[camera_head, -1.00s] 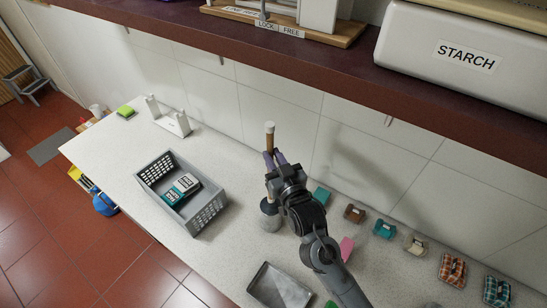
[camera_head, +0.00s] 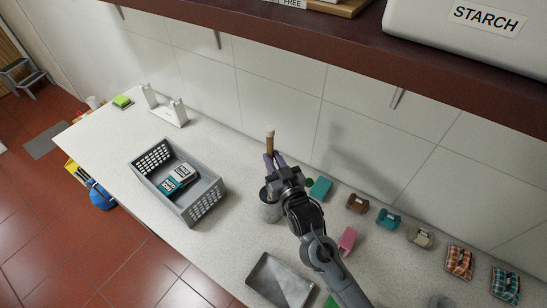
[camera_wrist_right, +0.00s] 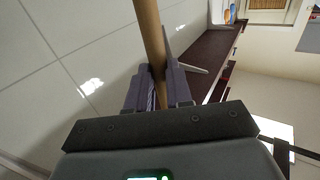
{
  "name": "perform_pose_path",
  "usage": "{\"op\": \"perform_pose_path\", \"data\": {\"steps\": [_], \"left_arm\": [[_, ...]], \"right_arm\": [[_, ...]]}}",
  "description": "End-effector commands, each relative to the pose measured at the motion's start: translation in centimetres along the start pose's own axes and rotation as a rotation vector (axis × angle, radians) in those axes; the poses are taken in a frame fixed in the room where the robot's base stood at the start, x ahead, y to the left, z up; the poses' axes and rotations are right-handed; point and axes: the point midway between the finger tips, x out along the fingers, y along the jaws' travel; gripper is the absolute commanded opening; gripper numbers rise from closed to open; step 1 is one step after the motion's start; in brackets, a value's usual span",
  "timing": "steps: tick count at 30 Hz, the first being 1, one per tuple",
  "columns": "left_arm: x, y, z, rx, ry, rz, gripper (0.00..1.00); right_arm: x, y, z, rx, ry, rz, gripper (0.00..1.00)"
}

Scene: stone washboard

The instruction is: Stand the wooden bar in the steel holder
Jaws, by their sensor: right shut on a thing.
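The right wrist view also shows the bar (camera_wrist_right: 151,45) between the two fingers (camera_wrist_right: 158,90). The steel holder (camera_head: 269,208) is a grey cylinder on the worktop, just below and partly behind my right gripper. The bar's lower end is hidden by the gripper, so I cannot tell whether it is inside the holder. My left gripper is not in view.
A grey crate (camera_head: 207,203) with packets stands left of the holder. A metal tray (camera_head: 280,281) lies in front. Several folded cloth bundles (camera_head: 387,218) line the right side. A dark shelf (camera_head: 330,50) overhangs behind.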

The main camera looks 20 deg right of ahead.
Motion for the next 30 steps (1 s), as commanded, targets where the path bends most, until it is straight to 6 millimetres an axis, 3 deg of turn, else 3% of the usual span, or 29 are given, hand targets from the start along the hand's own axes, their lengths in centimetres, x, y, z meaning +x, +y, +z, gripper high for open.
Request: {"op": "perform_pose_path", "data": {"steps": [15, 30], "left_arm": [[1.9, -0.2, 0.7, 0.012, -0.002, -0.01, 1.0], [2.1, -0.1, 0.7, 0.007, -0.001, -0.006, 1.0]], "right_arm": [[0.0, 0.0, 3.5, -0.001, 0.0, 0.0, 0.0], [0.0, 0.0, 4.0, -0.001, 0.001, 0.0, 0.0]]}}
